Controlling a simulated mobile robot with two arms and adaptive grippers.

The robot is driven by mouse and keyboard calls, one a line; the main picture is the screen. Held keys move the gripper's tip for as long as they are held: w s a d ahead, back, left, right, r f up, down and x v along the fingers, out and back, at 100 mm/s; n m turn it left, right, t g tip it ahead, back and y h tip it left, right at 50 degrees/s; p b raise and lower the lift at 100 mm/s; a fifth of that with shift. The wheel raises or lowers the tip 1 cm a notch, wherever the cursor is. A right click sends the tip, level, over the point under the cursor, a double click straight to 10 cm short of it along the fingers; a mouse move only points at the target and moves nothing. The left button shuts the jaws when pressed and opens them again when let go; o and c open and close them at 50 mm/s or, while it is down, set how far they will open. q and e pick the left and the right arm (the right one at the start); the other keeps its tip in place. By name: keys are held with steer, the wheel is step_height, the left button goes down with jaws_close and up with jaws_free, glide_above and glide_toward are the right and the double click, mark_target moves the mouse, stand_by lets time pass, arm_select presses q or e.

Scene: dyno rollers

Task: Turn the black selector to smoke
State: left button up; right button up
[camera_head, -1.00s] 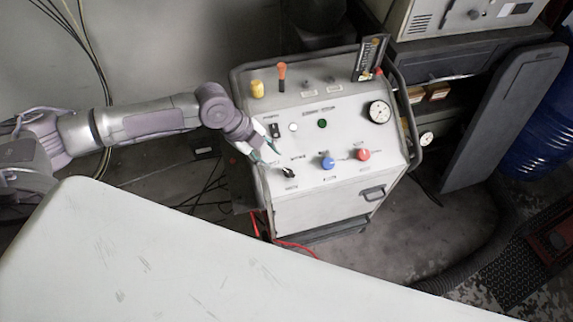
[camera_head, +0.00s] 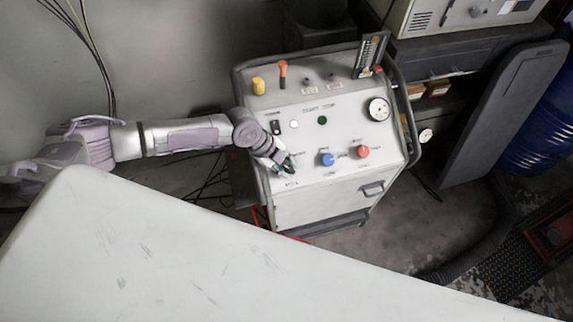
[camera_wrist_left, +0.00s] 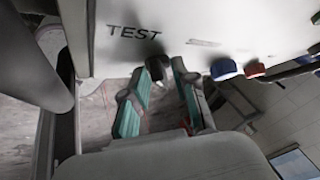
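The black selector (camera_wrist_left: 156,67) is a small dark knob on the panel of the white machine (camera_head: 325,205). In the wrist view it sits between my left gripper's fingertips, with the printed word TEST beside it. My left gripper (camera_head: 284,167) is at the lower left of the panel in the head view and mostly covers the selector there. In the wrist view my left gripper (camera_wrist_left: 159,74) has its two teal-padded fingers apart, one on each side of the knob. I cannot tell whether the pads touch it. The selector's pointing direction is unclear. My right gripper is not in view.
A blue knob (camera_head: 326,159) and a red knob (camera_head: 363,151) lie to the right on the panel. A round gauge (camera_head: 379,109) is at upper right. A dark tube rail (camera_head: 238,90) frames the machine. A large pale surface (camera_head: 150,250) fills the foreground.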

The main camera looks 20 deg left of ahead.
arm_select(q)
jaws_close()
steer(key=m+g+b, duration=0.1)
steer(key=m+y+b, duration=0.1)
steer(key=b, duration=0.1)
steer(key=shift+w+d+f+g, duration=0.15)
steer(key=shift+w+g, duration=0.1)
steer(key=shift+g, duration=0.15)
steer(key=m+g+y+b, duration=0.1)
steer(key=m+b, duration=0.1)
steer(key=shift+w+d+m, duration=0.1)
steer(key=shift+m, duration=0.2)
steer(key=m+g+y+b, duration=0.1)
steer(key=m+y, duration=0.1)
steer(key=m, duration=0.1)
steer(key=m+g+y+b, duration=0.1)
steer(key=shift+w+d+g+b, duration=0.15)
steer(key=shift+d+g+b, duration=0.1)
steer(key=shift+g+b, duration=0.05)
steer(key=m+y+b, duration=0.1)
steer(key=m+y, duration=0.2)
steer(key=m, duration=0.1)
steer(key=shift+d+g+y+b, duration=0.2)
steer(key=shift+g+y+b, duration=0.1)
steer(key=shift+y+b, duration=0.1)
steer(key=shift+r+m, duration=0.2)
steer(key=shift+m, duration=0.1)
steer(key=shift+o, duration=2.4)
jaws_free()
